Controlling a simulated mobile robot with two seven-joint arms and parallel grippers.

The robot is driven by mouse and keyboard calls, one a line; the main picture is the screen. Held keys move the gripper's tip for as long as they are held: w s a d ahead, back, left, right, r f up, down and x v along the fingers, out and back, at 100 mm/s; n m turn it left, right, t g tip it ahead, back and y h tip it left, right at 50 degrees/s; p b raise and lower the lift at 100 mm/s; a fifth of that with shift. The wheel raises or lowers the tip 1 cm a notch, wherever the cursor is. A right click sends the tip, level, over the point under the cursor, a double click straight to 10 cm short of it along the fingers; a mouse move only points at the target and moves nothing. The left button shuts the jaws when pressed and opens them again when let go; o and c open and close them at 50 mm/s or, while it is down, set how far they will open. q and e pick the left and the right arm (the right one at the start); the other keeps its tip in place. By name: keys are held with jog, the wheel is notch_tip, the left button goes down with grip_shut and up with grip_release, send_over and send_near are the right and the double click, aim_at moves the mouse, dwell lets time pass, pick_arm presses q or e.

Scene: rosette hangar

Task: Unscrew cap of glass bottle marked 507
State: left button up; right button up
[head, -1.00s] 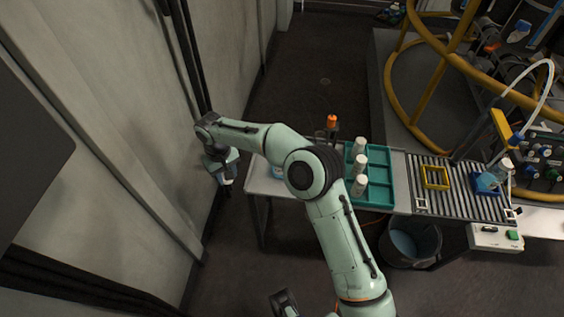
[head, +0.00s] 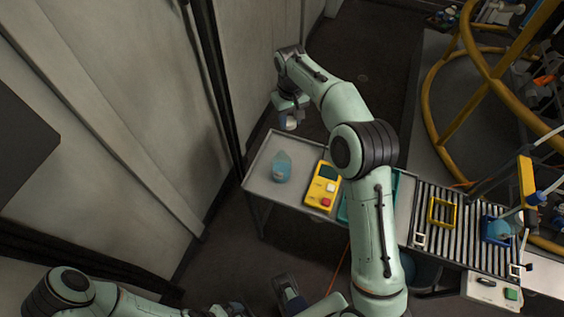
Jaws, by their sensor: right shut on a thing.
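A clear bottle with pale blue contents (head: 282,167) stands upright on the grey tabletop, near its left end. Its top narrows, and I cannot make out a cap or any marking on it. My right gripper (head: 290,120) is above and beyond the bottle, past the far edge of the table, apart from the bottle. It is shut on a small pale thing (head: 291,124), too small to identify. My left arm comes in at the bottom left; its gripper end is at the bottom edge and unclear.
A yellow device with a red button (head: 323,187) lies right of the bottle. A teal tray (head: 345,210) is mostly behind my right arm. A roller conveyor with a yellow frame (head: 441,212) is further right. A wall stands left; the tabletop (head: 262,187) around the bottle is bare.

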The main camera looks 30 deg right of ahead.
aim_at(294, 156)
jog(key=shift+s+d+r, duration=0.15)
jog(key=shift+d+r, duration=0.55)
jog(key=shift+r, duration=0.1)
jog(key=shift+s+d+f, duration=0.1)
jog(key=shift+d+f, duration=0.1)
notch_tip(294, 156, down, 19)
jog(key=b, duration=0.2)
jog(key=shift+b, duration=0.35)
jog(key=shift+f, duration=0.15)
jog(key=o, duration=1.2)
jog(key=shift+c, duration=0.2)
jog(key=shift+r, duration=0.25)
notch_tip(294, 156, up, 12)
jog(key=p, duration=0.1)
